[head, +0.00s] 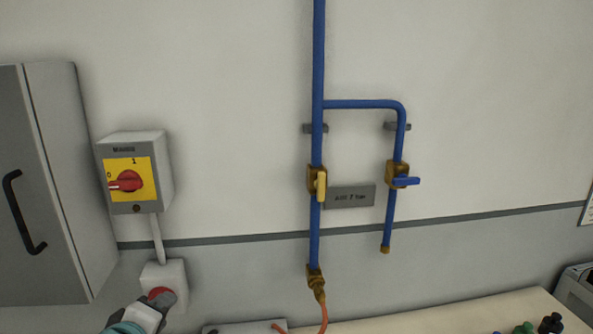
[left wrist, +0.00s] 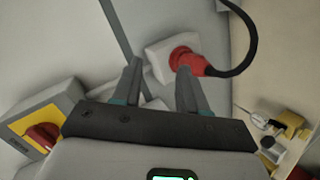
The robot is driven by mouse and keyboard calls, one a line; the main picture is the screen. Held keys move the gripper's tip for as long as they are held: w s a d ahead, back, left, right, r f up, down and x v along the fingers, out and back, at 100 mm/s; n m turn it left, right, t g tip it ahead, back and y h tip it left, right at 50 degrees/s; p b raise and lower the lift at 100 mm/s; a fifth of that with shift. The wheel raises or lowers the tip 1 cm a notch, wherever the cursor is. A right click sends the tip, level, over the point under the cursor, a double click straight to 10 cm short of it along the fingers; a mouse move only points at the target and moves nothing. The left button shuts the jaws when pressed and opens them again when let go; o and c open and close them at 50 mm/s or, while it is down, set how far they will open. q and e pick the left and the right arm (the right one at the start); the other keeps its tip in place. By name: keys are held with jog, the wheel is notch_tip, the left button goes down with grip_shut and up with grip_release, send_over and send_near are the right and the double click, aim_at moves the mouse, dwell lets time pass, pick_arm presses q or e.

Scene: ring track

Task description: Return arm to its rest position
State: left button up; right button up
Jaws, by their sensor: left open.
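My left gripper (head: 163,302) is at the lower left of the head view, in front of a white socket box (head: 178,274) with a red part (head: 159,293) on it. In the left wrist view my gripper (left wrist: 157,76) has its two dark fingers apart with nothing held between them. Beyond the fingertips, a red plug (left wrist: 190,62) with a black cable sits at the white socket box (left wrist: 158,50). I cannot tell whether a finger touches the box. My right gripper is not in view.
A switch box (head: 168,172) with a red knob (head: 127,181) hangs above the socket. A grey cabinet (head: 70,190) is at the left. Blue pipes (head: 318,120) with valves run down the wall. A pale worktop (head: 450,318) with small items lies at the lower right.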

pick_arm(q)
jog(key=s+d+f+m+g+h, duration=0.1)
jog(key=s+d+f+m+g, duration=0.15)
jog(key=f, duration=0.65)
jog(key=s+d+f+m+g+h, duration=0.1)
jog(key=d+f+m+g, duration=0.15)
jog(key=f, duration=0.65)
jog(key=s+d+f+m+g+h, duration=0.15)
jog(key=d+f, duration=0.25)
jog(key=f, duration=0.5)
jog(key=s+d+f+m+g+h, duration=0.1)
jog(key=s+d+f+m+g, duration=0.1)
jog(key=s+f, duration=0.4)
jog(key=s+d+f+m+g+h, duration=0.1)
jog(key=s+d+f+m+g, duration=0.2)
jog(key=s+f, duration=0.4)
jog(key=s+d+g, duration=0.1)
jog(key=s+d, duration=0.1)
jog(key=s, duration=0.1)
jog(key=shift+f+m, duration=0.2)
jog(key=shift+m, duration=0.15)
